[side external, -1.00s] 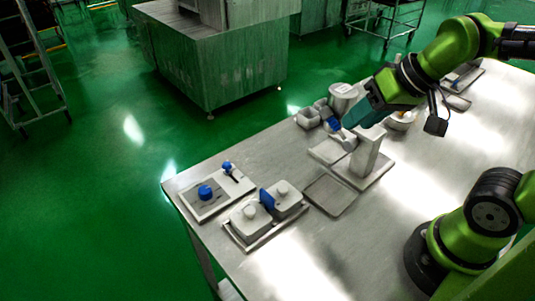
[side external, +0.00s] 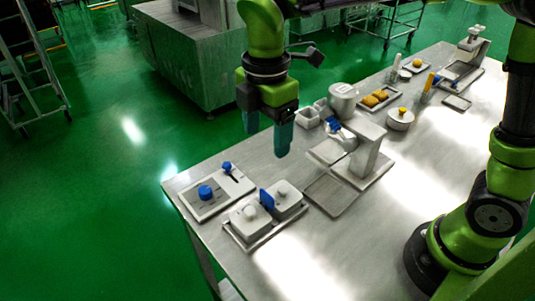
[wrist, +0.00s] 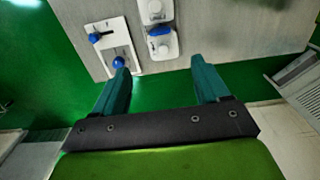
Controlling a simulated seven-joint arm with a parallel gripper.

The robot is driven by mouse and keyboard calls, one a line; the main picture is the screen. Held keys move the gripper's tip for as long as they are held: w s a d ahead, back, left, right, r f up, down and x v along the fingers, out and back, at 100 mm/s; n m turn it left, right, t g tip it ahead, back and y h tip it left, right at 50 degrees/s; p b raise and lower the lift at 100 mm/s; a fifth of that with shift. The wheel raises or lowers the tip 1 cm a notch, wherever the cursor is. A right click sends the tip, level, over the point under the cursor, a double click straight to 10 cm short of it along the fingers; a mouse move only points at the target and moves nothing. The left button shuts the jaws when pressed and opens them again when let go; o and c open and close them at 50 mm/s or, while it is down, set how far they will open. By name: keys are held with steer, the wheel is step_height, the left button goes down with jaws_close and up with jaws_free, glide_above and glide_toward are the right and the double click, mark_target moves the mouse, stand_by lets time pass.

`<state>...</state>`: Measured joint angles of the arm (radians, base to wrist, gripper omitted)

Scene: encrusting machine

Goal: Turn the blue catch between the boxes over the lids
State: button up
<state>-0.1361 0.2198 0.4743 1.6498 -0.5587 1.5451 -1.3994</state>
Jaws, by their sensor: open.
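Two pale lidded boxes stand side by side on a tray (side external: 236,238) near the table's front left: the left box (side external: 249,222) and the right box (side external: 289,202), each with a round lid knob. The blue catch (side external: 267,199) stands upright between them. The boxes also show in the wrist view (wrist: 163,47), with the blue catch (wrist: 158,31) between them. My gripper (side external: 267,152) is open and empty, pointing down, above and behind the boxes and well apart from them. In the wrist view my gripper (wrist: 162,78) has its fingers spread, with the boxes beyond the tips.
A control panel (side external: 238,187) with a blue knob (side external: 205,192) and a blue-topped lever (side external: 227,168) lies left of the boxes. A grey machine (side external: 369,155) stands to the right, with an empty tray (side external: 331,194) between. Bare table lies in front.

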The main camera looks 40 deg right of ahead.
mark_target(267, 193)
step_height(267, 193, down, 15)
steer(key=shift+f, duration=0.1)
stand_by(0.4)
steer(key=c, duration=1.1)
steer(key=shift+o, duration=0.2)
